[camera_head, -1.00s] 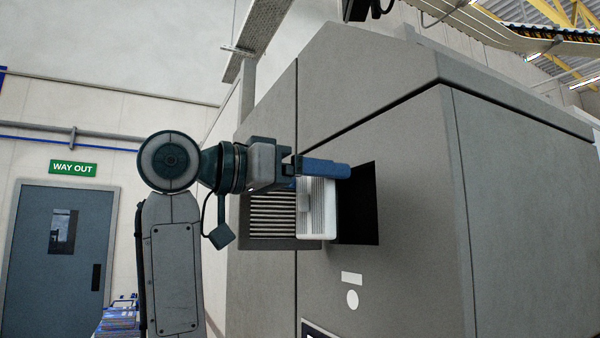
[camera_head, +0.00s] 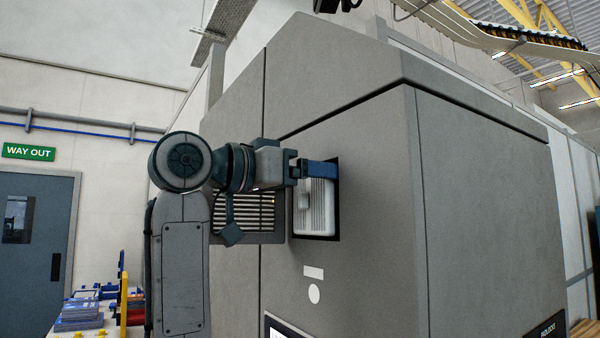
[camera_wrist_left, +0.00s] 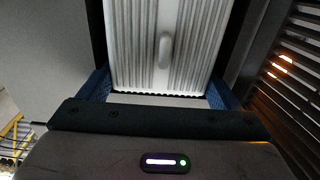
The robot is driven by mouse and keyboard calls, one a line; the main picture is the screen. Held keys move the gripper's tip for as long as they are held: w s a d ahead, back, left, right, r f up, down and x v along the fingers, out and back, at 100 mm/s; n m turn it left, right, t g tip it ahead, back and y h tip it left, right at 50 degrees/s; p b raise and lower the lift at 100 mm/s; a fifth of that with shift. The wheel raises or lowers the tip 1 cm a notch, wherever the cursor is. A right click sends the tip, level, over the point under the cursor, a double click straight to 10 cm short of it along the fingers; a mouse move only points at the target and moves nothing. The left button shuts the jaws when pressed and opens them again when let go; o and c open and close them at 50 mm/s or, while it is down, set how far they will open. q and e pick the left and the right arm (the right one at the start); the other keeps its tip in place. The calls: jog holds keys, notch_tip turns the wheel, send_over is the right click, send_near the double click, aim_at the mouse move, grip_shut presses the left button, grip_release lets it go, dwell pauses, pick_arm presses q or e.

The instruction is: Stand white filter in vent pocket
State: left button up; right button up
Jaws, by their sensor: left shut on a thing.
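The white filter (camera_head: 319,212) is a ribbed upright panel with a small grip on its face. It stands at the vent pocket (camera_head: 336,225), a dark rectangular opening in the grey machine, and dark gaps show along its right and lower edges. How deep it sits inside I cannot tell. My left gripper (camera_head: 320,169) is shut on the filter near its top, with blue fingers at the pocket's upper edge. In the left wrist view the filter (camera_wrist_left: 190,45) lies between the two blue fingers, its grip facing the camera. My right gripper is not in view.
A louvred vent (camera_head: 255,215) is just left of the pocket. The grey machine (camera_head: 375,160) fills the middle and right. A table with blue and red items (camera_head: 95,310) stands at lower left, before a blue door (camera_head: 35,250).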

pick_arm(q)
jog(key=shift+w+d, duration=0.4)
jog(key=shift+d, duration=0.15)
jog(key=shift+r+p, duration=0.1)
jog(key=shift+p, duration=0.25)
jog(key=shift+f, duration=0.2)
jog(key=shift+f+b, duration=0.15)
jog(key=shift+b, duration=0.15)
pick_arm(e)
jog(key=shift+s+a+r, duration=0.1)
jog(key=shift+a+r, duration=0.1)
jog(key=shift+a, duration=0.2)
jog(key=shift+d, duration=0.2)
